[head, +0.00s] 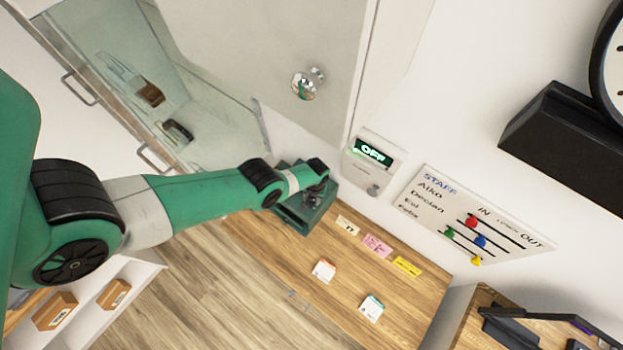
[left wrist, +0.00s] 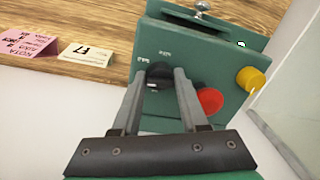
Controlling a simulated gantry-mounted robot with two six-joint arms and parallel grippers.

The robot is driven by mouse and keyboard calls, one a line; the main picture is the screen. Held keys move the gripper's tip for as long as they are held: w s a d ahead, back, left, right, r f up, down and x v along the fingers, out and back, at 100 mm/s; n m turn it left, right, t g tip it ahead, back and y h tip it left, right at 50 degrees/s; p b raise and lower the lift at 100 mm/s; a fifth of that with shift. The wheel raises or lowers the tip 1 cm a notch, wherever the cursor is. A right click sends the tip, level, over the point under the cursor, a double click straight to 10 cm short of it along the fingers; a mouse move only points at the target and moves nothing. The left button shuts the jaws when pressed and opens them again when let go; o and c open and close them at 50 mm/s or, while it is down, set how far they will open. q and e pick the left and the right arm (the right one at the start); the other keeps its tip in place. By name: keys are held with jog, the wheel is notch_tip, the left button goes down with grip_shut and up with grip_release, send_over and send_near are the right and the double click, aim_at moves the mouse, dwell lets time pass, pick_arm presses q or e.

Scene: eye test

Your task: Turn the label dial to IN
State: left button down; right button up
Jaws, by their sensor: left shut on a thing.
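A green label device (head: 292,213) stands on the wooden counter at the foot of the wall; it fills the middle of the left wrist view (left wrist: 205,65). On its face is a black dial (left wrist: 157,76), with small white marks above and left of it too blurred to read. My left gripper (left wrist: 160,82) is shut on the dial, with a finger on either side. In the head view my left gripper (head: 314,198) is at the device, and the dial is too small to make out. My right gripper is not in view.
A red button (left wrist: 210,101) and a yellow knob (left wrist: 251,80) sit right of the dial. A display reading OFF (head: 374,152) and a staff board (head: 470,215) hang on the wall.

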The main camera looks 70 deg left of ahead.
pick_arm(q)
jog(key=n, duration=0.4)
jog(key=shift+w+n, duration=0.1)
jog(key=shift+n, duration=0.2)
jog(key=n, duration=0.3)
jog(key=shift+n+b, duration=0.35)
jog(key=shift+n, duration=0.05)
jog(key=n, duration=0.3)
jog(key=shift+a+n+h, duration=0.1)
jog(key=shift+n+h, duration=0.2)
jog(key=shift+n, duration=1.8)
jog(key=shift+c, duration=2.3)
grip_release()
